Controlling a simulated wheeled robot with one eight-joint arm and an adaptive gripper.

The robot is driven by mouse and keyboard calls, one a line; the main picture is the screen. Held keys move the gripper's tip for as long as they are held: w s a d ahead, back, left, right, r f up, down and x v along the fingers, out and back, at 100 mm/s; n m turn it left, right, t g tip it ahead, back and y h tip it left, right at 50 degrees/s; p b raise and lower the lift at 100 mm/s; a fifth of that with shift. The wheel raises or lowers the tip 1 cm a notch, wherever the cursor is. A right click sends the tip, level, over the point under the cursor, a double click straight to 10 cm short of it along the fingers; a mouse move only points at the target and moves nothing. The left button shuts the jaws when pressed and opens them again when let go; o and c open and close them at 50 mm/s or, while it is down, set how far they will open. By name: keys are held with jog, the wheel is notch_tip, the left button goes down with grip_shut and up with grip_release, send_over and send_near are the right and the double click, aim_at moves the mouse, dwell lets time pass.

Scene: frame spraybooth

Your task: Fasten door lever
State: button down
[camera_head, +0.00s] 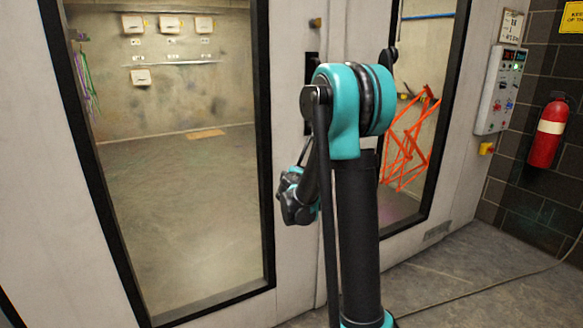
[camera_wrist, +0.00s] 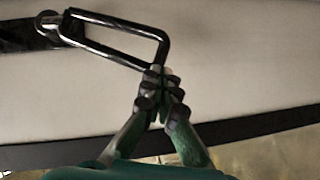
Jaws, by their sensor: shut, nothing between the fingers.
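The door lever (camera_wrist: 120,27) shows in the wrist view as a dark, shiny loop. It pivots at a dark round boss at the upper left, beside a black plate (camera_wrist: 18,36) on the pale door, and slants down to the right. My gripper (camera_wrist: 161,72) is shut, its fingertips at the lever's lower right corner. They overlap the lever in the picture; I cannot tell whether they touch it. In the head view a black plate (camera_head: 312,68) shows on the door, partly behind my arm. The lever and fingertips cannot be made out there.
The left door's window (camera_head: 200,215) shows the booth inside. An orange frame (camera_head: 408,140) hangs behind the right window. A control box (camera_head: 500,90) and a fire extinguisher (camera_head: 548,133) are on the right wall. A cable (camera_head: 480,291) lies across the floor.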

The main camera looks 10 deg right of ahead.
jog(key=shift+w+d+f, duration=0.15)
jog(key=shift+d+f, duration=0.25)
jog(key=shift+d, duration=0.15)
